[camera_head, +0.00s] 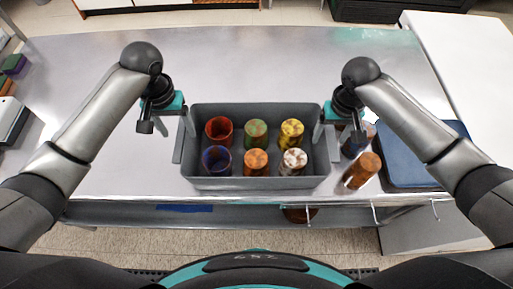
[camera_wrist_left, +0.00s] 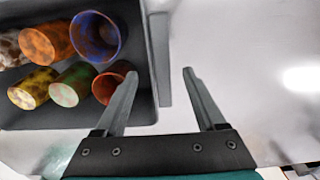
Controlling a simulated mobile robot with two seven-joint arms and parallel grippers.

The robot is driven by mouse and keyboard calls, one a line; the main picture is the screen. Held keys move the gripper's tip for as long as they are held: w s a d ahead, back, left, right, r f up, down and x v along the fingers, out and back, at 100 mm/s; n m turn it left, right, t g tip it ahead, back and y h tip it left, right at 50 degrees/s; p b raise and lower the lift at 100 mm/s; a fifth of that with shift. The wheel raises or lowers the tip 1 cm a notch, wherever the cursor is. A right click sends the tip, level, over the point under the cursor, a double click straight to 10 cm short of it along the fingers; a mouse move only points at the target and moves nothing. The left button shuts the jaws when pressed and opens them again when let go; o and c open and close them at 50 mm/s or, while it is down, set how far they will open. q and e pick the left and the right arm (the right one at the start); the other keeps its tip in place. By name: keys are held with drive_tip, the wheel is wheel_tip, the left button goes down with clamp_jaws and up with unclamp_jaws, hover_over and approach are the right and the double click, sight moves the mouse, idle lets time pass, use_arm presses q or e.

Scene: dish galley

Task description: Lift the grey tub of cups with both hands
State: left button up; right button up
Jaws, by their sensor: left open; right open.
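The grey tub (camera_head: 255,184) sits on the metal counter with two rows of cups inside. The back row has a red cup (camera_head: 219,130), a green one (camera_head: 255,133) and a yellow one (camera_head: 291,132). The front row has a blue cup (camera_head: 216,160), an orange one (camera_head: 256,162) and a white-brown one (camera_head: 293,161). My left gripper (camera_head: 168,126) is open at the tub's left side. In the left wrist view its fingers (camera_wrist_left: 158,72) appear on either side of the tub's side wall and ledge, without closing. My right gripper (camera_head: 338,134) is open at the right side, fingers apart around that wall.
A blue tray (camera_head: 410,165) is farther right. The counter (camera_head: 255,70) behind the tub is clear.

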use_arm(q)
drive_tip(key=shift+f, duration=0.85)
use_arm(e)
drive_tip(key=shift+f, duration=0.85)
use_arm(q)
clamp_jaws()
use_arm(e)
drive_tip(key=c, duration=1.2)
clamp_jaws()
use_arm(q)
drive_tip(key=shift+r, duration=0.1)
use_arm(e)
drive_tip(key=shift+r, duration=0.1)
